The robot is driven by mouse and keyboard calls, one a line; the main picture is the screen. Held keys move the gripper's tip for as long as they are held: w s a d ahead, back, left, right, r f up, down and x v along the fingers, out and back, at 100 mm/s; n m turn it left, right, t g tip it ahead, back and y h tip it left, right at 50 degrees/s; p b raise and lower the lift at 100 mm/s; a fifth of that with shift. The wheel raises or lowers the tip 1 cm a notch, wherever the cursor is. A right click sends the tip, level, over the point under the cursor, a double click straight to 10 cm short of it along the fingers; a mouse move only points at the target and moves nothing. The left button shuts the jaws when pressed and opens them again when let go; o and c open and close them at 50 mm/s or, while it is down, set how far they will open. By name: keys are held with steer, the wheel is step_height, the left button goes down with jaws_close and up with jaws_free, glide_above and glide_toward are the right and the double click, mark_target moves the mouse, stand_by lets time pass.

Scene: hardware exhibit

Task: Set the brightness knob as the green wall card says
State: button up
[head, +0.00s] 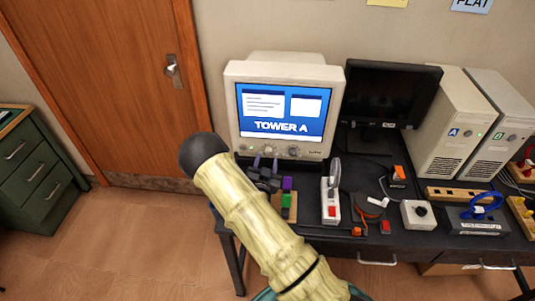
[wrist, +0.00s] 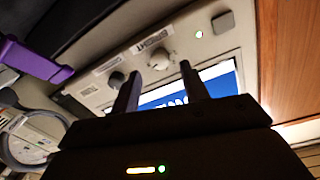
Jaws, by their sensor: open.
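The beige monitor (head: 232,105) shows a blue screen reading "TOWER A". My gripper (head: 266,163) is just below and in front of the bezel. In the wrist view, its two fingers (wrist: 160,74) are apart and empty, the pale knob showing between and beyond their tips. Contact is not visible. No green wall card is in view; only parts of a yellow card (head: 388,2) and a blue card (head: 472,4) show.
A black monitor (head: 395,95) and two computer towers (head: 446,120) stand to the right. Purple and green blocks (head: 288,199), a power strip (head: 331,203) and a grey box with a dark knob (head: 417,214) crowd the desk. Floor at left, before the door (head: 110,90), is free.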

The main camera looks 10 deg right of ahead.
mark_target(268, 152)
steer(key=shift+x, duration=1.6)
steer(key=shift+a, duration=0.15)
steer(key=shift+c, duration=1.2)
steer(key=shift+s, duration=0.1)
steer(key=c, duration=0.7)
steer(key=shift+a, duration=0.1)
jaws_close()
steer(key=shift+d, duration=0.25)
